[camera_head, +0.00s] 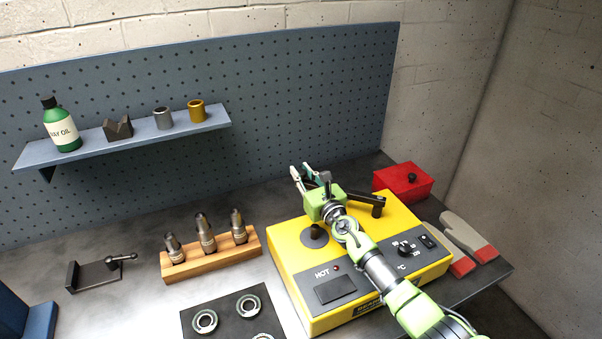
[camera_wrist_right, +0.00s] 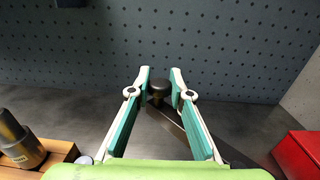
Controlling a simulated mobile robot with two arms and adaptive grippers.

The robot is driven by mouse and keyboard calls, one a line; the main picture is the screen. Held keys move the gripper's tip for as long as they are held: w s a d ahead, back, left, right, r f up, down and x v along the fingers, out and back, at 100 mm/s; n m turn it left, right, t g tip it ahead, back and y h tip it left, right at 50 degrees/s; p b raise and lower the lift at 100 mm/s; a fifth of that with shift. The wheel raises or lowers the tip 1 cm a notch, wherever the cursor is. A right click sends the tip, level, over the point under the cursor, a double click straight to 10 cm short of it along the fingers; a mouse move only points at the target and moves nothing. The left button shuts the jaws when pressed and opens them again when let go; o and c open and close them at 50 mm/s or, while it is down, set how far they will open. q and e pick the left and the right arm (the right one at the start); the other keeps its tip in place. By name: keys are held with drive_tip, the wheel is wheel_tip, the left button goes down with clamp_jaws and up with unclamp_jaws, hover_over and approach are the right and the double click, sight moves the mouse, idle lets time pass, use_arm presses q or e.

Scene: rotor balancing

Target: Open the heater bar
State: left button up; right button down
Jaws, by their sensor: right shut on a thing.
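The yellow heater (camera_head: 290,262) stands on the bench with a HOT label, a dial and a dark cone on top. Its dark heater bar (camera_head: 362,197) runs from a post at the heater's right rear toward my right gripper (camera_head: 301,174). In the right wrist view the black knob (camera_wrist_right: 158,88) of the bar sits between the fingertips of my right gripper (camera_wrist_right: 160,90), which is shut on it. Part of the bar is hidden behind the gripper in the head view. My left gripper is not in view.
A red box (camera_head: 403,182) stands behind the heater's right end, with gloves (camera_head: 468,238) to its right. A wooden rack (camera_head: 212,262) of tool holders and a dark mat (camera_head: 200,303) with bearing rings lie left. A pegboard with a shelf (camera_head: 90,150) rises behind.

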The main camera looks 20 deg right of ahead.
drive_tip(key=c, duration=1.9)
unclamp_jaws()
drive_tip(key=shift+s+a+r, duration=0.15)
drive_tip(key=shift+s+a, duration=0.15)
drive_tip(key=shift+s, duration=0.25)
drive_tip(key=s, duration=0.3)
drive_tip(key=s+d, duration=0.1)
drive_tip(key=s, duration=0.3)
drive_tip(key=s+d, duration=0.1)
drive_tip(key=s, duration=0.3)
drive_tip(key=shift+w, duration=0.1)
